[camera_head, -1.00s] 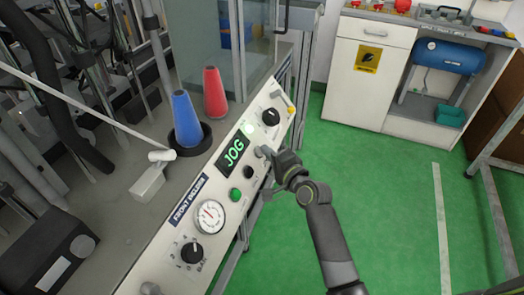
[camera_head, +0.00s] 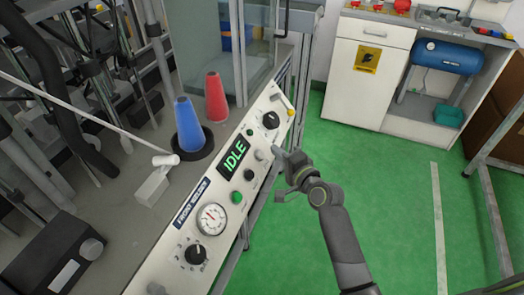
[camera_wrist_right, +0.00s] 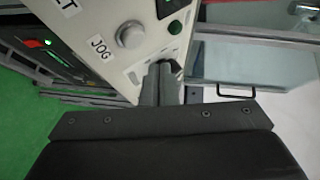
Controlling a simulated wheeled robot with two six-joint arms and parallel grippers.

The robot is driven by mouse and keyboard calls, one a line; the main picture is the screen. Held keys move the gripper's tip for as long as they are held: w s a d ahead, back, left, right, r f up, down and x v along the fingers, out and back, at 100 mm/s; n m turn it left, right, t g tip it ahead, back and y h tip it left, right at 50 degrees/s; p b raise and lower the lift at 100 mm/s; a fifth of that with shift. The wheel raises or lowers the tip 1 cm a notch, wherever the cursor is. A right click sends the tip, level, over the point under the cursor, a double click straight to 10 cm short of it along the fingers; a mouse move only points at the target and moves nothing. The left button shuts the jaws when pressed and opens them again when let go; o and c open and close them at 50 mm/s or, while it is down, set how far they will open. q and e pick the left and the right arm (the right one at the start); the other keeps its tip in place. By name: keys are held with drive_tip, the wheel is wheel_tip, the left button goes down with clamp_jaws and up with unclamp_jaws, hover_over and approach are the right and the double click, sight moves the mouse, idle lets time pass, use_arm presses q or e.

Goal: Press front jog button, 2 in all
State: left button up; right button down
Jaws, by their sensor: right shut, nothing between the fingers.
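The front welder panel (camera_head: 178,248) slopes across the middle of the head view, and its screen (camera_head: 235,156) reads IDLE in green. The grey jog button (camera_head: 259,155) is right of the screen. In the right wrist view the round jog button (camera_wrist_right: 131,35) stands beside a JOG label (camera_wrist_right: 102,47). My right gripper (camera_head: 277,152) is shut and empty, just right of the button and apart from it. Its closed fingers (camera_wrist_right: 165,75) show in the wrist view, below and right of the button. My left gripper is not in view.
The panel also has a green button (camera_head: 236,197), a black button (camera_head: 249,175), a gauge (camera_head: 211,219) and knobs. A blue cone (camera_head: 187,125) and a red cone (camera_head: 216,98) stand behind it. Green floor is free to the right, before a white cabinet (camera_head: 362,95).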

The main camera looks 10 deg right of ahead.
use_arm(q)
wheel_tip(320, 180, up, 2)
drive_tip(key=shift+p, duration=0.65)
use_arm(e)
drive_tip(key=shift+s+d+r, duration=0.65)
drive_tip(key=shift+d+r, duration=0.25)
